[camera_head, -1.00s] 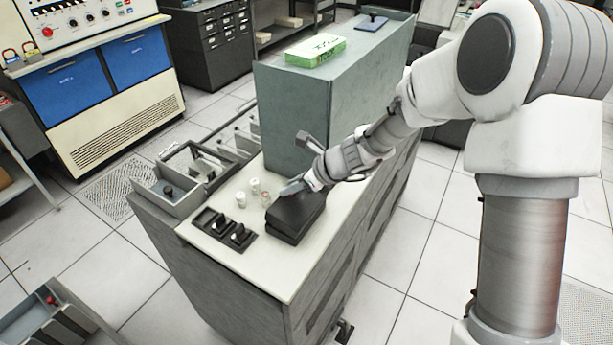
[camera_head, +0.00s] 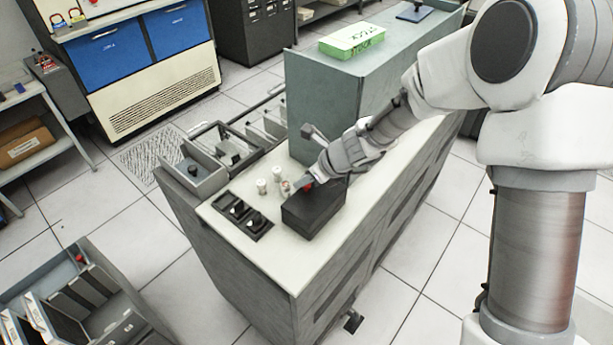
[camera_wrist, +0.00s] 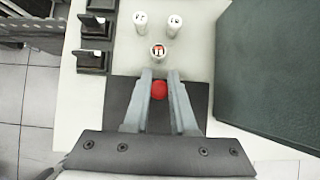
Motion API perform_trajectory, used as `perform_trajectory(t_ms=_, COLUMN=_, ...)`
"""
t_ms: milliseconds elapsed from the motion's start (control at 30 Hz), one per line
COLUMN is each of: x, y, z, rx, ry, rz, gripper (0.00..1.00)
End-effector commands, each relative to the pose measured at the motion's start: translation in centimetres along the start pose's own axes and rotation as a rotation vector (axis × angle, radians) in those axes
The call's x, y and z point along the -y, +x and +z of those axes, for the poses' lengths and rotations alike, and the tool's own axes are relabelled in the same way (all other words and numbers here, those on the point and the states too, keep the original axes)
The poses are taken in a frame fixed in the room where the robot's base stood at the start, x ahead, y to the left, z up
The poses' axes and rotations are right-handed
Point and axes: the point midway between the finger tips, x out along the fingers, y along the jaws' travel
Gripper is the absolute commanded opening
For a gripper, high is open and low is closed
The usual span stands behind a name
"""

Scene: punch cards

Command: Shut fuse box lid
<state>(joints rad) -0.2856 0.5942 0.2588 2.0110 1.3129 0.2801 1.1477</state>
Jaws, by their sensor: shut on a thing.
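The fuse box (camera_head: 318,214) is a black box on the white counter top, and its lid (camera_wrist: 119,93) looks level and down on it. I cannot tell whether a thin gap is left. A red knob (camera_wrist: 159,91) sits at the lid's edge and also shows in the head view (camera_head: 307,184). My gripper (camera_wrist: 160,76) is above the lid, its two fingers closed on either side of the red knob. The inside of the box is hidden.
Several small white cylinders (camera_head: 262,186) stand just beyond the box, with black switch holders (camera_head: 243,219) beside them. A teal cabinet (camera_head: 300,107) rises behind, bearing a green box (camera_head: 352,40). Grey open bins (camera_head: 200,170) lie at the counter's far left.

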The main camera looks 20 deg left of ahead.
Motion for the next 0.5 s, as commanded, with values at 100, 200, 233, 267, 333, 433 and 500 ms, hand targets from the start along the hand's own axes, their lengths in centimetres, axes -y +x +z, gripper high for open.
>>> perform_trajectory(t_ms=100, x=-0.12, y=0.33, z=-0.94, rx=-0.015, ry=0.006, rz=0.003, gripper=0.00)
perform_trajectory(t_ms=200, x=-0.14, y=0.37, z=-1.04, rx=-0.017, ry=0.006, rz=0.004, gripper=0.26)
perform_trajectory(t_ms=233, x=-0.14, y=0.37, z=-1.04, rx=-0.017, ry=0.006, rz=0.004, gripper=0.31)
perform_trajectory(t_ms=267, x=-0.14, y=0.37, z=-1.03, rx=-0.016, ry=0.006, rz=0.004, gripper=0.37)
perform_trajectory(t_ms=333, x=-0.13, y=0.34, z=-0.94, rx=-0.015, ry=0.006, rz=0.004, gripper=0.49)
perform_trajectory(t_ms=433, x=-0.09, y=0.29, z=-0.80, rx=-0.012, ry=0.005, rz=0.003, gripper=0.57)
perform_trajectory(t_ms=500, x=-0.08, y=0.25, z=-0.71, rx=-0.011, ry=0.004, rz=0.003, gripper=0.57)
